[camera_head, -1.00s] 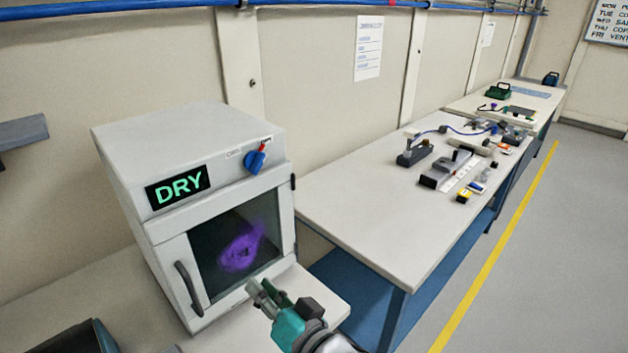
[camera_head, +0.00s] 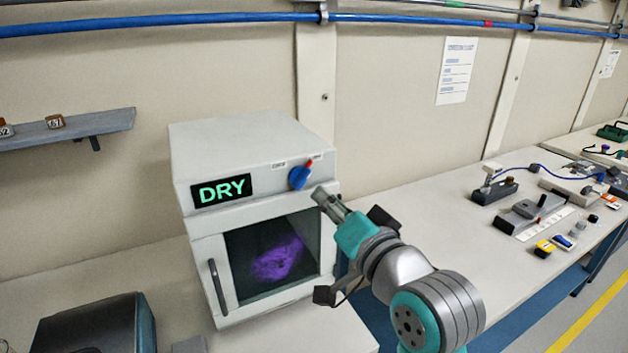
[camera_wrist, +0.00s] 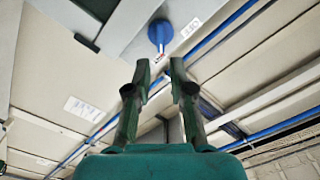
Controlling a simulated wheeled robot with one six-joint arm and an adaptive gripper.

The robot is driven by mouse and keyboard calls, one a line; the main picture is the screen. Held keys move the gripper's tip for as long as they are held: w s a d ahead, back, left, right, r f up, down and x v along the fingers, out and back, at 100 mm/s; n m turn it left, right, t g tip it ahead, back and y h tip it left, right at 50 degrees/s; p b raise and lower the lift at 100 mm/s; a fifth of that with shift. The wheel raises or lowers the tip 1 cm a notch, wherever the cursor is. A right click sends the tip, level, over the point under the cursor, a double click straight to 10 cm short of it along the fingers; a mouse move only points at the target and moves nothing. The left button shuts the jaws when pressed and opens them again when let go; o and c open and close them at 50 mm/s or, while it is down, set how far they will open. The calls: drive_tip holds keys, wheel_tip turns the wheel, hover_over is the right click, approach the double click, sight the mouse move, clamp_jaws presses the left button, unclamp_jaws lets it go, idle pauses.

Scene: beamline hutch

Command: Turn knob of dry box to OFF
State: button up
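The dry box (camera_head: 245,145) is a pale cabinet with a lit green "DRY" display (camera_head: 221,190) and a closed glass door. Its blue knob (camera_head: 300,177) sits at the upper right of the front, with a red pointer mark turned up and right, towards the right of two small labels. The labels are too small to read surely. My gripper (camera_head: 323,195) is just below and right of the knob, apart from it. In the wrist view the blue knob (camera_wrist: 160,32) lies ahead, beyond my two fingertips (camera_wrist: 161,66), which are apart with nothing between them.
A purple glow shows behind the door glass (camera_head: 275,255). A dark box (camera_head: 98,325) stands at the front left, and a wall shelf (camera_head: 90,125) is at the left. The bench on the right (camera_head: 420,205) carries several instruments.

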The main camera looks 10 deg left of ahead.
sight(306, 180)
drive_tip(key=x, duration=0.8)
drive_tip(key=shift+a, duration=0.15)
clamp_jaws()
